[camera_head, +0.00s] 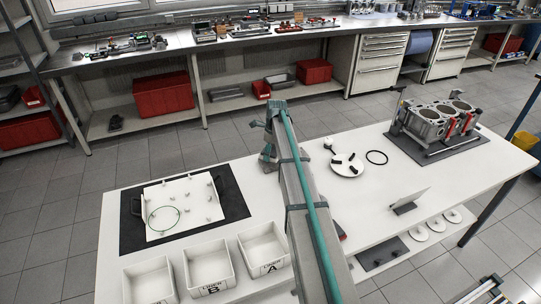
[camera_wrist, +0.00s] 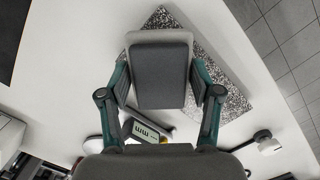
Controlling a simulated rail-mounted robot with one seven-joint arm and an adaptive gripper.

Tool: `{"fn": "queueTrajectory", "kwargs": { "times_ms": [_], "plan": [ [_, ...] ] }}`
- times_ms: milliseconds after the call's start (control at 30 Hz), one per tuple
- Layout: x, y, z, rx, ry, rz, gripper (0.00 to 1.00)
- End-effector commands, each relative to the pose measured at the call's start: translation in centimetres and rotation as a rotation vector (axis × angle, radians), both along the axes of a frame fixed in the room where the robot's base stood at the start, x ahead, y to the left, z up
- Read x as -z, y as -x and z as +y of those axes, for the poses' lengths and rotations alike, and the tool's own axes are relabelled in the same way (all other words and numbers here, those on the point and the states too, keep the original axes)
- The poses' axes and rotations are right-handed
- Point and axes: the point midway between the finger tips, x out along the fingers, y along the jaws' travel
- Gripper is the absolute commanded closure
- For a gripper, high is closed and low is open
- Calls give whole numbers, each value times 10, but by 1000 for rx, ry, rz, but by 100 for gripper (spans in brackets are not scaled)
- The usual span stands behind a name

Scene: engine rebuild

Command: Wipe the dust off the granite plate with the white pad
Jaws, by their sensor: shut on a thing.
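In the wrist view my gripper (camera_wrist: 160,82) is shut on the pad (camera_wrist: 160,37), with one finger on each side. The pad shows a dark grey block over a pale white rim. The speckled black-and-white granite plate (camera_wrist: 228,93) lies below it, its corners showing above and to the right of the pad. The pad hides much of the plate. I cannot tell whether the pad touches the plate, or tell dust from the stone's speckle. In the head view my arm hides the plate and pad.
A device with an "mm" display (camera_wrist: 147,131) lies close to the plate. On the white table stand bins (camera_head: 205,268), a black mat (camera_head: 235,198) with a white tray (camera_head: 205,186), a round white dish (camera_head: 345,170), a black ring (camera_head: 377,157) and an engine block (camera_head: 433,123).

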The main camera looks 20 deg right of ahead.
Motion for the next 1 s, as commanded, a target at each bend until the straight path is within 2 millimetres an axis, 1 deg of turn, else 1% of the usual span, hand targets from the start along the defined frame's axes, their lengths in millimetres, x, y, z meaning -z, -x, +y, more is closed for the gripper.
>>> {"fn": "queueTrajectory", "kwargs": {
  "times_ms": [33, 533, 667, 1000],
  "plan": [
    [-7, 0, 0, 0, 0, 0, 69],
    [-51, 0, 2, -3, 0, 0, 69],
    [-54, 0, 3, -3, 0, 1, 69],
    [-54, 0, 3, -3, 0, 0, 69]
  ]
}}
